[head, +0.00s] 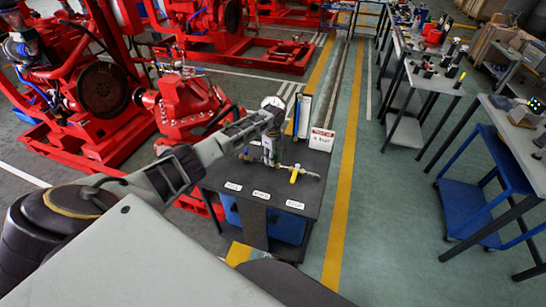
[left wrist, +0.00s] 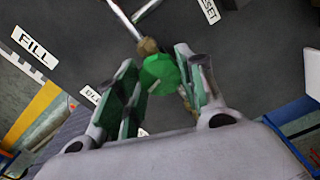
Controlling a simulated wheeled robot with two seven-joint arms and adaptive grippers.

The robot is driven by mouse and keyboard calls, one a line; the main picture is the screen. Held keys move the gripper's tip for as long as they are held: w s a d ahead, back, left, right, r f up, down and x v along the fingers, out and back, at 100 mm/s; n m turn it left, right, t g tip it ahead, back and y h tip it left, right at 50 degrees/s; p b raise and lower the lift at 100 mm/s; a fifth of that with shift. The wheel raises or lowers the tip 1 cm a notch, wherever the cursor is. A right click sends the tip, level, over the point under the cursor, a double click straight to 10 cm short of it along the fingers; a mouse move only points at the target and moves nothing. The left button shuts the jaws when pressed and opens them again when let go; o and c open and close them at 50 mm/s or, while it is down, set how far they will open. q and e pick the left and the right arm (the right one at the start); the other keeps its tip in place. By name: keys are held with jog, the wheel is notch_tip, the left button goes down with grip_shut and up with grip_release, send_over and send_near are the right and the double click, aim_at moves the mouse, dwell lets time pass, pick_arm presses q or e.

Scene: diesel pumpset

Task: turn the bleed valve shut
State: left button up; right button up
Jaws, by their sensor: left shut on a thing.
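The bleed valve shows in the left wrist view as a green knob (left wrist: 160,75) on a brass-coloured fitting (left wrist: 147,46) with a metal pipe. My left gripper (left wrist: 157,62) is shut on the green knob, one finger on each side. In the head view my left gripper (head: 269,152) points down over the dark bench (head: 222,174); the knob is hidden there by the gripper. The knob's turn angle cannot be told. My right gripper is not in view.
A yellow-handled valve (head: 295,173) stands on the bench just right of my gripper. White labels (head: 261,195) lie along the bench front. A white sign (head: 321,139) stands at its back right. Red pumpsets (head: 104,88) are at left; a clear aisle and workbenches (head: 436,77) are at right.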

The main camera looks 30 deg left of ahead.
pick_arm(q)
jog(key=shift+m, duration=1.2)
jog(key=o, duration=1)
jog(key=shift+r, duration=6)
